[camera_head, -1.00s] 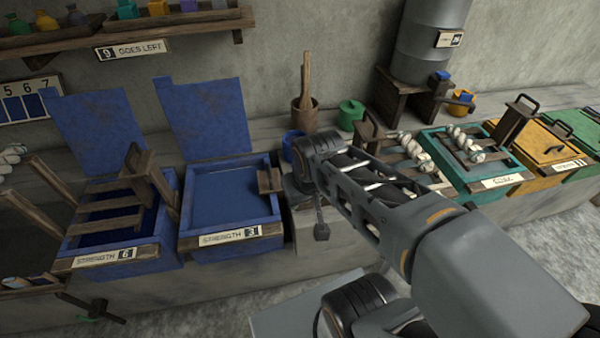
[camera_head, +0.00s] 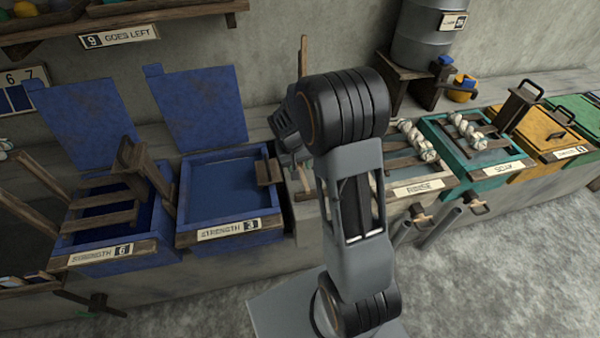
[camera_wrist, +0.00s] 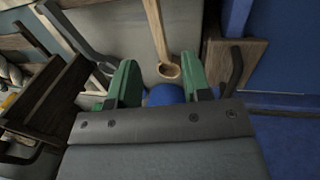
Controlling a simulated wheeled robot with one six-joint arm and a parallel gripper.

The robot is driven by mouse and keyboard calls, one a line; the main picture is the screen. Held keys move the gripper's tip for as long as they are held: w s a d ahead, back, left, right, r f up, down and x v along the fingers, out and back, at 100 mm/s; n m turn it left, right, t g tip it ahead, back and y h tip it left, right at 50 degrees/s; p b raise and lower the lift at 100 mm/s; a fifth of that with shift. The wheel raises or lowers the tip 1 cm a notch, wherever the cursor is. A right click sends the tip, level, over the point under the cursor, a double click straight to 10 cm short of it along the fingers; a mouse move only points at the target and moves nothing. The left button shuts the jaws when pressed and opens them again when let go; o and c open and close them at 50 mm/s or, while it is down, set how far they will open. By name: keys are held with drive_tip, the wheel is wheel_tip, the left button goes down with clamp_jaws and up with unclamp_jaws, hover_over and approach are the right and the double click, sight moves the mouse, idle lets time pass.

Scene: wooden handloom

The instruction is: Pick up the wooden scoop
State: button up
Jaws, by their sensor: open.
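The wooden scoop (camera_wrist: 160,35) shows in the wrist view as a pale handle running up from a small round end, which lies just ahead of the gap between my fingertips. My gripper (camera_wrist: 160,82) has green fingers spread apart with nothing held between them. A rounded blue thing (camera_wrist: 165,95) shows between the fingers, partly hidden by the gripper body. In the head view I cannot make out the scoop; my arm covers that part of the bench, and the fingertips are not clear there.
Blue vats labelled Strength 6 (camera_head: 98,254) and Strength 3 (camera_head: 229,229) stand left of my arm. In the wrist view a wooden bracket (camera_wrist: 228,62) is close right and a wooden frame (camera_wrist: 45,95) close left. Teal and yellow vats (camera_head: 545,130) stand right.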

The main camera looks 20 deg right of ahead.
sight(303, 179)
drive_tip(key=shift+s+d+f, duration=0.1)
drive_tip(key=shift+d+f, duration=0.25)
drive_tip(key=shift+f, duration=1.3)
drive_tip(key=shift+s+d+f, duration=0.1)
drive_tip(key=shift+d+f, duration=0.25)
drive_tip(key=shift+f, duration=1.35)
drive_tip(key=shift+d+f, duration=0.35)
drive_tip(key=shift+f, duration=1.3)
drive_tip(key=shift+c, duration=0.2)
clamp_jaws()
